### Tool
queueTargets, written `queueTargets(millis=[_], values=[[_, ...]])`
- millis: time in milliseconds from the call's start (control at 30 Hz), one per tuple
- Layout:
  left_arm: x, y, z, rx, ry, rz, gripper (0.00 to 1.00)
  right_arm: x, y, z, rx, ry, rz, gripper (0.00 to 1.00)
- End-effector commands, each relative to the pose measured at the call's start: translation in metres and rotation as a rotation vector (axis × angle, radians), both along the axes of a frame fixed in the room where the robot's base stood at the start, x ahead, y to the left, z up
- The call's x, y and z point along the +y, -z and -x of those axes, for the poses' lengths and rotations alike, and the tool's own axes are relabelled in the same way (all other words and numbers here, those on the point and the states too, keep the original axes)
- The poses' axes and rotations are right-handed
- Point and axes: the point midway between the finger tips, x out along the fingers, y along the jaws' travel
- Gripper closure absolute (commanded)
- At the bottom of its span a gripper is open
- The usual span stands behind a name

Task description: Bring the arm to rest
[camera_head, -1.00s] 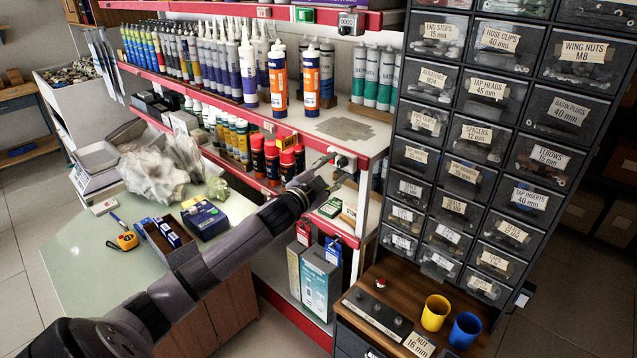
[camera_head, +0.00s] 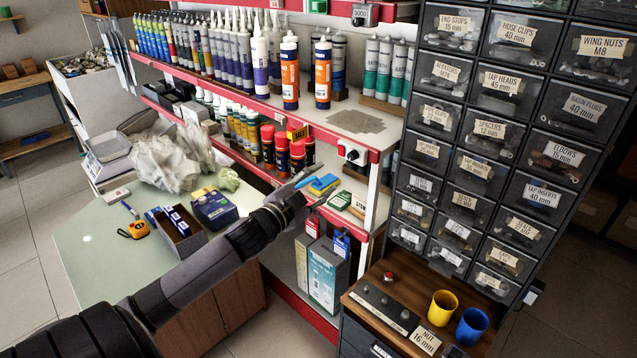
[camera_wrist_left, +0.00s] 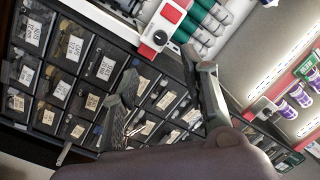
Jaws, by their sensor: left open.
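My left arm comes in from the lower left of the head view, and its gripper (camera_head: 316,190) points to the upper right. It is in front of the lower shelf, beneath the black switch on the red shelf edge. In the left wrist view the two dark fingers of my left gripper (camera_wrist_left: 162,100) are spread apart with nothing between them. Behind them in that view is the dark cabinet of labelled drawers (camera_wrist_left: 75,85). My right gripper shows in neither view.
The red-edged shelf unit (camera_head: 330,132) holds cartridges and cans. The drawer cabinet (camera_head: 470,160) stands at the right, with a yellow cup (camera_head: 440,308) and a blue cup (camera_head: 470,326) below it. A pale counter (camera_head: 85,245) with boxes lies beneath my arm. Tiled floor shows left.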

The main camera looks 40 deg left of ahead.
Motion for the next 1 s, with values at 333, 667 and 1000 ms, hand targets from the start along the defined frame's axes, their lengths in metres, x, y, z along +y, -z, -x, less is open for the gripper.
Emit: queueTargets(millis=[333,667,1000], values=[[0.000,0.000,0.000,0.000,0.000,0.000,0.59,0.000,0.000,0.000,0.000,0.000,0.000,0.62],[0.030,0.123,0.009,0.192,-0.102,0.102,0.59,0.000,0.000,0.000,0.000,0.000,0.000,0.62],[0.023,0.368,0.100,0.591,-0.252,0.272,0.59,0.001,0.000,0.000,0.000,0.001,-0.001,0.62]])
